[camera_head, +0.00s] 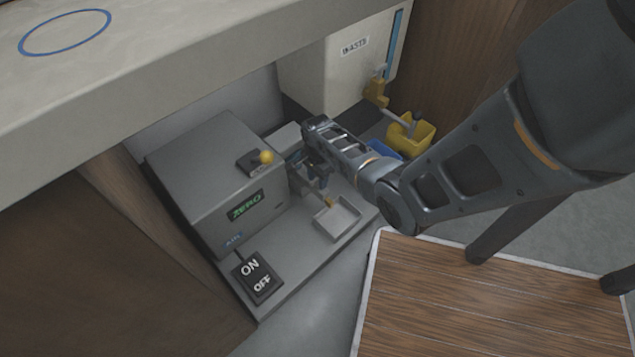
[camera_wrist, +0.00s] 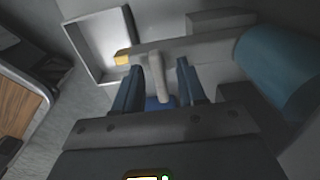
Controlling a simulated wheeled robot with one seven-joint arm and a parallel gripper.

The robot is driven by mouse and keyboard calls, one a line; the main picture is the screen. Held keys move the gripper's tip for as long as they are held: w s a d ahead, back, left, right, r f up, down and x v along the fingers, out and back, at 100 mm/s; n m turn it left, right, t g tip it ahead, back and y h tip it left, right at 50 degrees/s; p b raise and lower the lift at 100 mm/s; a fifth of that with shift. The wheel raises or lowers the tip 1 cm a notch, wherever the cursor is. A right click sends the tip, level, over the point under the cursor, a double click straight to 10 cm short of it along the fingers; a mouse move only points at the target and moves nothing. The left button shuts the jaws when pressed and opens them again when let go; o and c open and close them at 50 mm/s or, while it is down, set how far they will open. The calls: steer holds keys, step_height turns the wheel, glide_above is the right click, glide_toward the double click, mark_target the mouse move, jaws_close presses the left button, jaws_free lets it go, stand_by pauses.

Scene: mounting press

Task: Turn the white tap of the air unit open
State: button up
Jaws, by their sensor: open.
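The air unit (camera_head: 215,180) is a grey box with a display reading ZERO, standing on a grey base left of my arm. In the wrist view its white tap (camera_wrist: 158,74) is a short pale lever on a pale horizontal pipe (camera_wrist: 195,46) with a yellow end (camera_wrist: 122,58). My gripper (camera_wrist: 159,66) is open, with one dark blue finger on each side of the tap lever. Small gaps show between lever and fingers. In the head view my gripper (camera_head: 320,180) is beside the unit's right side and hides the tap.
A shallow tray (camera_head: 338,220) lies below the pipe's yellow end. A blue cylinder (camera_wrist: 285,72) is close right.

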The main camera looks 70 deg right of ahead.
steer(key=shift+f, duration=0.35)
steer(key=shift+c, duration=0.4)
jaws_close()
